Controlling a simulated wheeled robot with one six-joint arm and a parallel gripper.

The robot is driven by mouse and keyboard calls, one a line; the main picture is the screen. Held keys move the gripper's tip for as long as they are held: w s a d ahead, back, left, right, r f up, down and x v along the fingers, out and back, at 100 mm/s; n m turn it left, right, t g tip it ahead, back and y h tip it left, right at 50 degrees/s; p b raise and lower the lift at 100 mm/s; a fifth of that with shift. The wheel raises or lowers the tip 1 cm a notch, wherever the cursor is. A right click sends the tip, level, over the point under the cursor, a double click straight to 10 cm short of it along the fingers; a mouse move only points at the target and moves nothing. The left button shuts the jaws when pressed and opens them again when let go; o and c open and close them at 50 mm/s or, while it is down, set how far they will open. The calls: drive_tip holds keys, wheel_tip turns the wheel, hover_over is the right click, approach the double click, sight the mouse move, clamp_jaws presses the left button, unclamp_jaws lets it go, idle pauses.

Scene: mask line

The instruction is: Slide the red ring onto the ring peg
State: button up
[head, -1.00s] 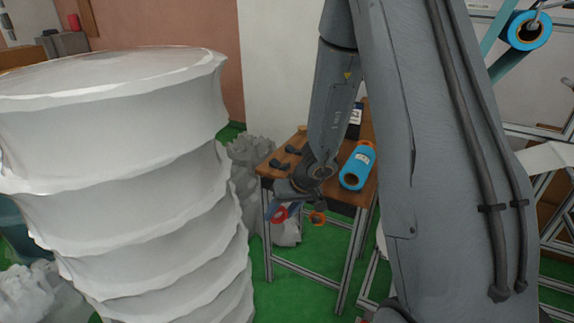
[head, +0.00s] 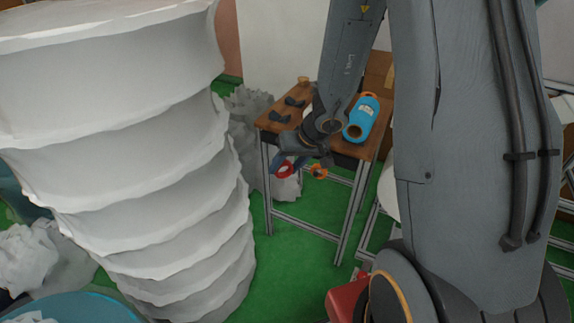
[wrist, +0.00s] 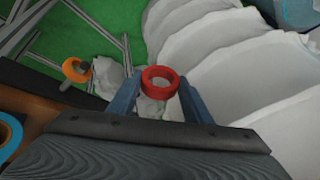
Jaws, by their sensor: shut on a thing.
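My gripper (wrist: 160,98) is shut on the red ring (wrist: 160,94), with one blue finger on each side of it. In the head view, my gripper (head: 285,165) and the red ring (head: 284,175) are in front of the wooden table's near edge, below its top. An orange ring (head: 318,174) is just right of them. In the wrist view, the orange ring (wrist: 68,66) is at the left with a small grey stub beside it. I cannot tell whether that stub is the ring peg; no other peg is clearly visible.
A wooden table (head: 278,116) on metal legs carries a blue roll (head: 371,105) and small black parts (head: 294,102). A large ribbed white stack (head: 130,170) fills the left. Crumpled grey bags (head: 245,145) lie behind. Green floor (head: 300,245) is open in front of the table.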

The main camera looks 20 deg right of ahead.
drive_tip(key=w+a+f+m+t+b, duration=0.2)
drive_tip(key=w+a+f+m+b, duration=0.1)
drive_tip(key=b, duration=1.2)
drive_tip(key=w+a+f+m+t+h+b, duration=0.1)
drive_tip(key=w+a+f+m+t+b, duration=0.2)
drive_tip(key=f+m+b, duration=0.4)
drive_tip(key=w+f+b, duration=0.1)
drive_tip(key=b, duration=0.8)
drive_tip(key=shift+w+a+m, duration=0.15)
drive_tip(key=shift+w+m, duration=0.15)
drive_tip(key=shift+w, duration=0.1)
drive_tip(key=shift+w, duration=0.1)
drive_tip(key=w+d+p, duration=0.3)
drive_tip(key=p, duration=0.2)
drive_tip(key=shift+w+d+p, duration=0.3)
drive_tip(key=shift+d+p, duration=0.05)
drive_tip(key=shift+p, duration=0.05)
drive_tip(key=shift+b, duration=0.55)
drive_tip(key=shift+d, duration=0.15)
